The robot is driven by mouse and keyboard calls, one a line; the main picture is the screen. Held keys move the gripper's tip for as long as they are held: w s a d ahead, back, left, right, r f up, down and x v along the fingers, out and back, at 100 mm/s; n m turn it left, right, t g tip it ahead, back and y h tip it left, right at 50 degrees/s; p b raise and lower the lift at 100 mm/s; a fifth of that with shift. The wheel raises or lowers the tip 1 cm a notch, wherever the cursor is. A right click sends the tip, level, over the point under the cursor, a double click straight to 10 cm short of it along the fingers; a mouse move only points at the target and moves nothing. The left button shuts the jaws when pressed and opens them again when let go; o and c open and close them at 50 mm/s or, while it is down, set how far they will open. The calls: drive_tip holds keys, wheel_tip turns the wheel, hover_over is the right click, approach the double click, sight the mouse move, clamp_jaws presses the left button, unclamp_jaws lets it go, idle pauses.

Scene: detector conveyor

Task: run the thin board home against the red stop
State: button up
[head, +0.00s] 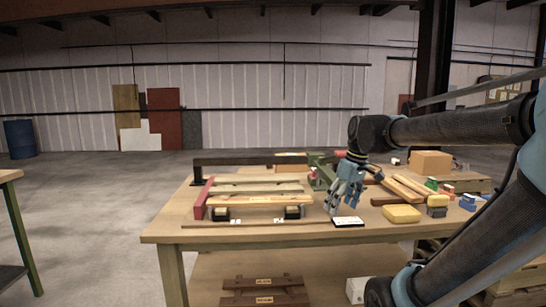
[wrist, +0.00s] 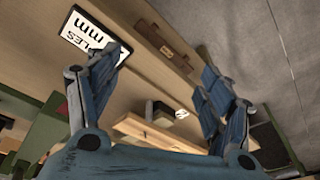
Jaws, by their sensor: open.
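A bright wooden board (head: 243,201) with a small label lies along the front of a low rack, on dark supports. A duller board (head: 258,188) lies parallel behind it; I cannot tell for certain which is the thin one. The red stop (head: 202,200) stands upright at the rack's left end, close to the boards' left ends. My gripper (head: 343,207) is open and empty, pointing down to the right of the boards' right ends. In the wrist view a wooden board end (wrist: 150,132) shows low between the spread fingers (wrist: 165,60).
A black-edged white sign (head: 348,221) lies just below my gripper. A green clamp-like fixture (head: 322,172) stands behind it. Yellow (head: 402,214) and blue blocks and loose planks (head: 403,190) crowd the right side. The front left tabletop is mostly clear.

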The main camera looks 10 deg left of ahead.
sight(253, 200)
drive_tip(key=w+a+r+n+g, duration=0.1)
drive_tip(key=w+a+r+n, duration=0.3)
drive_tip(key=a, duration=0.4)
drive_tip(key=w+a+r+n+y, duration=0.1)
drive_tip(key=w+a+r+n, duration=0.2)
drive_tip(key=a, duration=0.5)
drive_tip(key=w+a+r+n+g+y, duration=0.1)
drive_tip(key=w+a+r+n, duration=0.3)
drive_tip(key=a, duration=0.4)
drive_tip(key=shift+w+a+r+n+g, duration=0.3)
drive_tip(key=shift+w+r, duration=0.1)
drive_tip(key=shift+r, duration=0.4)
drive_tip(key=shift+f, duration=0.1)
drive_tip(key=x, duration=1.7)
drive_tip(key=shift+a, duration=0.1)
drive_tip(key=shift+c, duration=0.3)
drive_tip(key=c, duration=1.2)
